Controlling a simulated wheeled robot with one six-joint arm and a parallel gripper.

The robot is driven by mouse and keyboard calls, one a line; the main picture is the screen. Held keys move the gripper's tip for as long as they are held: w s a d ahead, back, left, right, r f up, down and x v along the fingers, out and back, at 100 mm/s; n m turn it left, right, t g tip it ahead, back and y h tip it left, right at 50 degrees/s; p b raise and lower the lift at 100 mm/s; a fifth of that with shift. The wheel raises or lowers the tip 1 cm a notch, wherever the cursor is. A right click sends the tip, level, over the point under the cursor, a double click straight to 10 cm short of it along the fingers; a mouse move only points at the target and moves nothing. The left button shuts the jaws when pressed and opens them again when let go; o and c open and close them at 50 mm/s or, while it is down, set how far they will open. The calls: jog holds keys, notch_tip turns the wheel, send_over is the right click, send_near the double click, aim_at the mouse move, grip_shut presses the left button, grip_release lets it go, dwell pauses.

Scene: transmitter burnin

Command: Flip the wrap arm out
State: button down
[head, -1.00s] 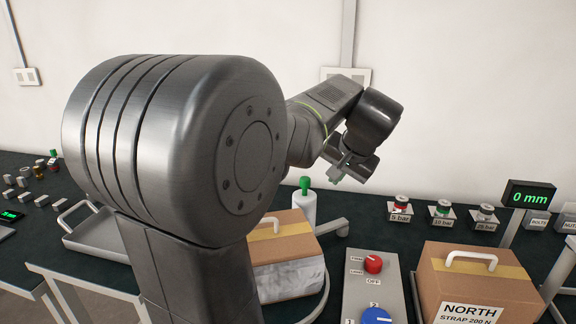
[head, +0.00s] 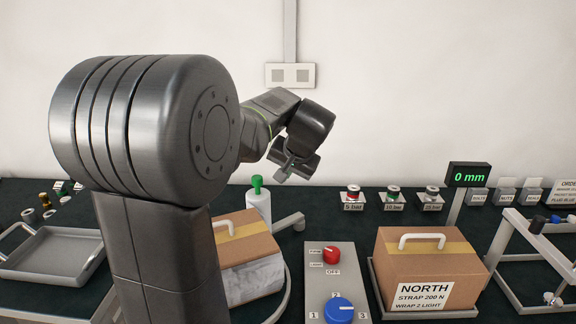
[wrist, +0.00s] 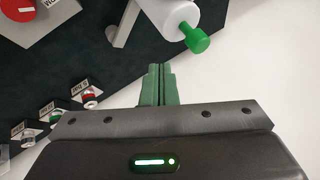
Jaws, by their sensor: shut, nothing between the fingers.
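A grey bar with a rounded end (head: 289,222), which looks like the wrap arm, stands just right of a white cylinder with a green knob (head: 258,200). The bar also shows in the wrist view (wrist: 124,25), beside the white cylinder (wrist: 166,14). I cannot tell how the bar and cylinder join. A carton (head: 243,240) with silvery film around its lower part stands in front of them, partly hidden by my arm. My gripper (head: 282,177) is shut and empty, above and slightly right of the green knob. Its green fingertips (wrist: 159,72) touch nothing.
A control panel (head: 345,260) with red and blue knobs stands right of the film-covered carton. A carton labelled NORTH (head: 400,262) is further right. Several small pressure buttons (head: 393,200) line the back. A grey tray (head: 50,265) is at left.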

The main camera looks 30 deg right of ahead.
aim_at(259, 177)
jog(key=w+a+f, duration=0.2)
jog(key=w, duration=0.3)
jog(key=shift+a+f+p, duration=0.15)
jog(key=shift+f+p, duration=0.2)
jog(key=shift+w, duration=0.1)
jog(key=shift+w+a+r+m+h+p, duration=0.15)
jog(key=shift+w+m+h+p, duration=0.1)
jog(key=shift+w+m+p, duration=0.2)
jog(key=shift+w+a+m+h+p, duration=0.15)
jog(key=shift+w+m+h+p, duration=0.1)
jog(key=shift+w+m+p, duration=0.15)
jog(key=shift+w+a+m+h+p, duration=0.15)
jog(key=shift+w+m+h+p, duration=0.3)
jog(key=shift+w+m, duration=0.35)
jog(key=w+p, duration=0.1)
jog(key=w, duration=0.2)
jog(key=shift+w, duration=0.35)
jog(key=shift+w+d+p, duration=0.2)
jog(key=shift+w+d, duration=0.1)
jog(key=shift+w, duration=0.45)
jog(key=shift+w+d+p, duration=0.2)
jog(key=shift+w+d, duration=0.05)
jog(key=shift+w, duration=0.45)
